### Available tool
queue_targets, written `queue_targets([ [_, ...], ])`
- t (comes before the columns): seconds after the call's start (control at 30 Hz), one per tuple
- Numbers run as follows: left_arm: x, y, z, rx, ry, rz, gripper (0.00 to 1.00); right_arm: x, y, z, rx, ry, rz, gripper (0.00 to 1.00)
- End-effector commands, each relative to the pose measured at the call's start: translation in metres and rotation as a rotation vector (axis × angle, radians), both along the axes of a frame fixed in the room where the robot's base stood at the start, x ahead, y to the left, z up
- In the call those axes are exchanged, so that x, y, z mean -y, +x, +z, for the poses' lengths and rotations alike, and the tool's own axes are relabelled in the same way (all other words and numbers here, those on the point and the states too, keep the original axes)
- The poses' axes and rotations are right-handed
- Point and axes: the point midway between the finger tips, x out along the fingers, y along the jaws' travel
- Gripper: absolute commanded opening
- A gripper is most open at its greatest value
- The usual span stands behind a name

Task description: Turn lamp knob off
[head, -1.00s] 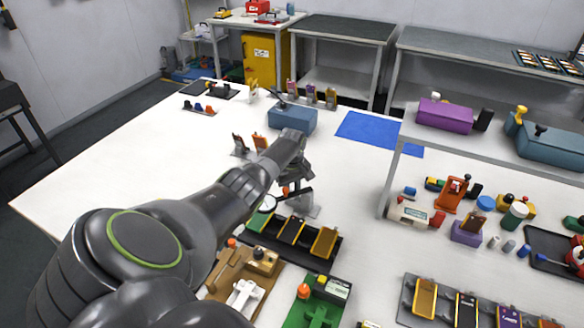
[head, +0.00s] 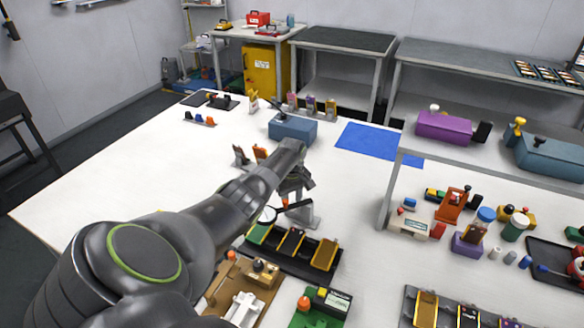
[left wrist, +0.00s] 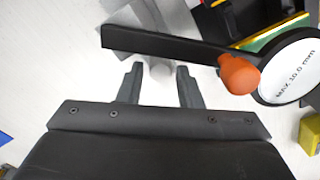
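An orange knob (left wrist: 239,74) sits by a black bar (left wrist: 165,45) and a round white disc (left wrist: 292,72) with "MAX 10.0 mm" print; I take this to be the lamp, but cannot tell for sure. In the head view the orange knob (head: 284,202) and white disc (head: 267,215) show just below my left gripper (head: 303,178). In the left wrist view my left gripper (left wrist: 159,72) is open, with two separate fingertips and nothing between them. The knob is to the right of the fingers, apart from them in the picture. My right gripper is not in view.
A dark tray (head: 330,268) with coloured slots lies close in front of the lamp-like stand. A blue box (head: 292,129) and a blue mat (head: 368,137) lie behind.

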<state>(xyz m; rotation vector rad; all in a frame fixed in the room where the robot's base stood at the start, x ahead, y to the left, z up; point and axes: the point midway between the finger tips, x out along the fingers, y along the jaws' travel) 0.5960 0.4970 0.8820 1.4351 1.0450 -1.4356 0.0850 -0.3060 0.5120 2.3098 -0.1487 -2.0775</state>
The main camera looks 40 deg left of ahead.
Motion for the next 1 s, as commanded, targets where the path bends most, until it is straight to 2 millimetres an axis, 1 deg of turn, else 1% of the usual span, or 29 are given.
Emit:
queue_targets([
  [0.13, -0.001, 0.0, 0.023, 0.003, 0.003, -0.002, 0.32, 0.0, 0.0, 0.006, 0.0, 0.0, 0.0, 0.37],
  [0.3, -0.001, 0.0, 0.054, 0.004, 0.004, -0.003, 0.32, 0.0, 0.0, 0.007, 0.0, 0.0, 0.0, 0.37],
  [0.6, -0.001, 0.001, 0.122, 0.006, 0.004, -0.001, 0.32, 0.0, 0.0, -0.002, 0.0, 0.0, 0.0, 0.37],
  [0.7, -0.001, 0.0, 0.14, 0.006, 0.004, -0.001, 0.32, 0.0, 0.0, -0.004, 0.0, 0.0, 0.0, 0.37],
  [0.83, -0.001, 0.001, 0.157, 0.004, 0.004, 0.0, 0.32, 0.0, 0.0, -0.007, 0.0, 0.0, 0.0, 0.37],
  [1.0, -0.001, 0.0, 0.166, 0.003, 0.002, 0.0, 0.32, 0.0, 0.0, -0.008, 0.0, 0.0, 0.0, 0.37],
])
